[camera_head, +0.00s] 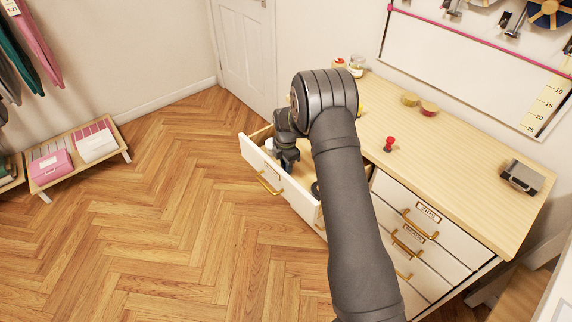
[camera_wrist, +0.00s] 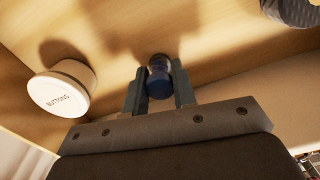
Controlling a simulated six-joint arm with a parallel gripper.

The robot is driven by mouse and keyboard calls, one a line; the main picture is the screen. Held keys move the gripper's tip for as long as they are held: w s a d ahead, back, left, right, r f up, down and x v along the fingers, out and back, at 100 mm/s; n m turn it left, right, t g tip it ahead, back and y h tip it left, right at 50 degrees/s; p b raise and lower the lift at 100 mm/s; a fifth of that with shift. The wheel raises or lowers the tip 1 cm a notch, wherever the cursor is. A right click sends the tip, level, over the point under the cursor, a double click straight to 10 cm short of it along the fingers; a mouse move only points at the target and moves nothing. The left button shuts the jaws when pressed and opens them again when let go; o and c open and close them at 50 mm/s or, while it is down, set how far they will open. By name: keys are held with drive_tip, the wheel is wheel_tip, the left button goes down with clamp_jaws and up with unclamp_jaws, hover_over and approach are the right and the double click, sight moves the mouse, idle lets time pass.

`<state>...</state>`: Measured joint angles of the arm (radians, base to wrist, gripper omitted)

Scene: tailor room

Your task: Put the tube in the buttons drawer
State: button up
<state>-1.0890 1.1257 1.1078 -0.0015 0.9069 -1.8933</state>
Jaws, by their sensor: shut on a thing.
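My gripper (camera_head: 287,163) reaches down into an open white-fronted drawer (camera_head: 262,172) at the left end of the cabinet. In the wrist view, its two fingers (camera_wrist: 160,75) are shut on a small blue tube (camera_wrist: 158,82), one finger on each side. The tube is over the drawer's wooden floor; I cannot tell whether it touches it. A white round tub labelled BUTTONS (camera_wrist: 62,90) stands in the same drawer, to the left of the fingers. The tube is hidden in the head view.
A dark ridged round thing (camera_wrist: 292,10) lies in the drawer. The cabinet top (camera_head: 455,160) holds a red item (camera_head: 389,144), two small round tins (camera_head: 429,108) and a grey box (camera_head: 521,178). Closed drawers (camera_head: 421,229) are at right. My arm hides part of the cabinet.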

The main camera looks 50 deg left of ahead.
drive_tip(key=o, duration=1)
drive_tip(key=shift+f, duration=0.1)
wheel_tip(320, 180, up, 12)
drive_tip(key=shift+r, duration=0.2)
drive_tip(key=shift+f, duration=0.1)
wheel_tip(320, 180, down, 12)
drive_tip(key=shift+f, duration=0.1)
drive_tip(key=shift+r, duration=2.05)
drive_tip(key=shift+f, duration=0.1)
